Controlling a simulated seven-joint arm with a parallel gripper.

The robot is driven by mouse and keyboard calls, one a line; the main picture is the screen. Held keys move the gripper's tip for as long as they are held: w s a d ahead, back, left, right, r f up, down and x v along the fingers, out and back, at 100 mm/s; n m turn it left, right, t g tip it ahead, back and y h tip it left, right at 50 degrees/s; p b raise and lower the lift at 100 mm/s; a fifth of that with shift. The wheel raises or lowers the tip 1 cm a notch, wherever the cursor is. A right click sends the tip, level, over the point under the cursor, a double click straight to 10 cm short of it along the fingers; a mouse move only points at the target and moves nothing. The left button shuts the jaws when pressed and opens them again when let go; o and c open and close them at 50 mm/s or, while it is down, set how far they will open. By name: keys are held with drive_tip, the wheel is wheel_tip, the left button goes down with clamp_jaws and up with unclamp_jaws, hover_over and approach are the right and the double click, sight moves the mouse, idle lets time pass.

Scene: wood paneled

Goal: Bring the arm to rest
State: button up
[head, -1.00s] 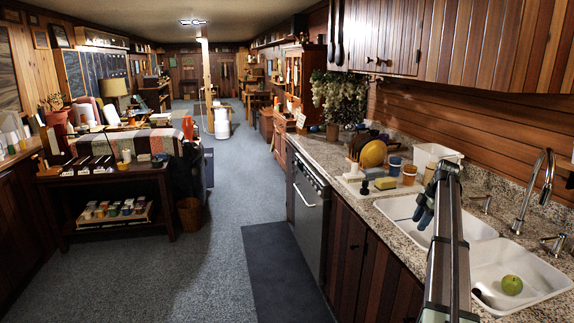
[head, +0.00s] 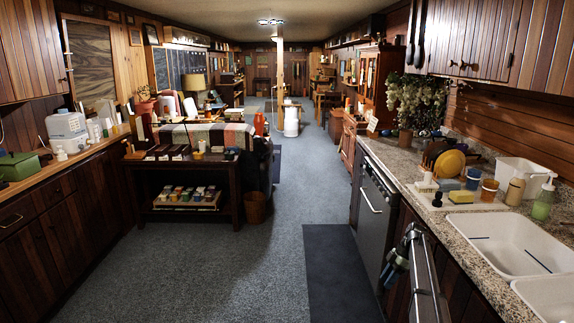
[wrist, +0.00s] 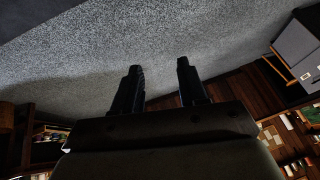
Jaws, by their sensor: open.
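My gripper (head: 397,262) is at the end of my arm in the head view, low and in front of the right-hand cabinets, left of the counter edge. In the wrist view, its two fingers (wrist: 160,88) stand apart with nothing between them. Beyond the fingertips there is only grey carpet (wrist: 200,35). My gripper touches nothing that I can see.
On the right, the granite counter (head: 405,165) holds a white double sink (head: 510,240), cups and bottles. The dishwasher (head: 377,215) is beside my gripper. A dark mat (head: 340,270) lies on the floor. A dark table (head: 190,180) stands left. The carpeted aisle is clear.

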drive_tip(key=s+a+f+m+g+h, duration=0.1)
drive_tip(key=s+a+f+m, duration=0.45)
drive_tip(key=s+f, duration=0.75)
drive_tip(key=s+a+f+m+g+h, duration=0.1)
drive_tip(key=s+a+f+m, duration=0.2)
drive_tip(key=s+a+f, duration=0.8)
drive_tip(key=s+a+f+m+g+h, duration=0.1)
drive_tip(key=s+f+m, duration=0.1)
drive_tip(key=s, duration=1)
drive_tip(key=s+a+f+m+g+h, duration=0.1)
drive_tip(key=s+a+f+m, duration=0.1)
drive_tip(key=s, duration=1)
drive_tip(key=s+a+f+m+h, duration=0.1)
drive_tip(key=s+f+m, duration=0.3)
drive_tip(key=s, duration=0.9)
drive_tip(key=shift+a+f+g, duration=0.2)
drive_tip(key=shift+f+g, duration=0.2)
drive_tip(key=shift+f, duration=0.05)
